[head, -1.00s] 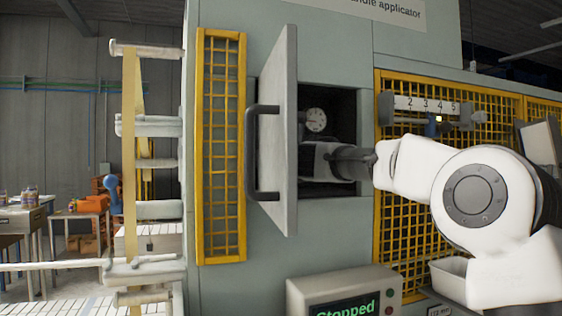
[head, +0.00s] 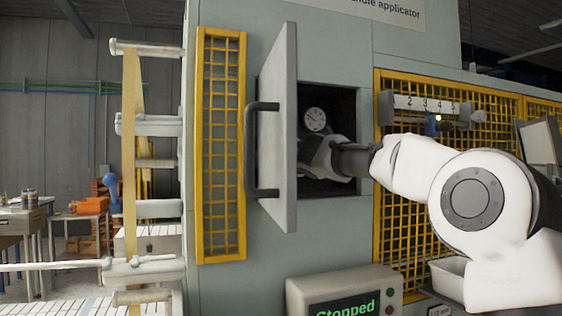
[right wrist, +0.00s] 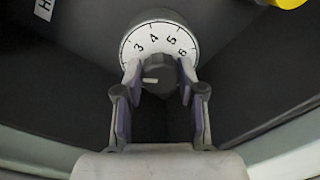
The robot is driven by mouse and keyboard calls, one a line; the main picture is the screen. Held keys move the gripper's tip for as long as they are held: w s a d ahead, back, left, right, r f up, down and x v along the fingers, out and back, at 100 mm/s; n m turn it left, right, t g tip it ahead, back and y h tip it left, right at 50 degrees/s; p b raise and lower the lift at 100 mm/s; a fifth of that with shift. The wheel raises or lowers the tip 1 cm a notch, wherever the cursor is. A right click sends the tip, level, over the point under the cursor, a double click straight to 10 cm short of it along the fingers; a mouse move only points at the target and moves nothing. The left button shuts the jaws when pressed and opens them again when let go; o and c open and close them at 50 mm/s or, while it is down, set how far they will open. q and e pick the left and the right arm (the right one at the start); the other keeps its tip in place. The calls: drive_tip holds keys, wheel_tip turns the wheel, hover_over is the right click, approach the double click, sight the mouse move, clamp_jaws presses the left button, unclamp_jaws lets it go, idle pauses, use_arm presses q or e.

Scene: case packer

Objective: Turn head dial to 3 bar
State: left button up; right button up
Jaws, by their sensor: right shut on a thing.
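The head dial (right wrist: 160,31) in the right wrist view has a white face with 3, 4, 5 and 6 showing around a dark knob (right wrist: 158,73). The knob's white mark points left, below the 3; the scale there is partly hidden by a finger. My right gripper (right wrist: 158,82) is shut on the knob, one finger on each side. In the head view my right gripper (head: 315,155) reaches into the open compartment, and its fingertips are hard to make out. My left gripper is not in view.
The compartment's door (head: 282,130) stands open at the left, with a black handle (head: 249,150). A numbered scale (head: 425,105) is on the yellow guard at right. A screen (head: 345,303) below reads "Stopped".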

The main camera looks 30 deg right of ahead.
drive_tip(key=m, duration=0.5)
drive_tip(key=shift+m, duration=0.3)
idle(0.4)
drive_tip(key=o, duration=1.1)
drive_tip(key=shift+o, duration=0.2)
drive_tip(key=shift+d+r, duration=0.1)
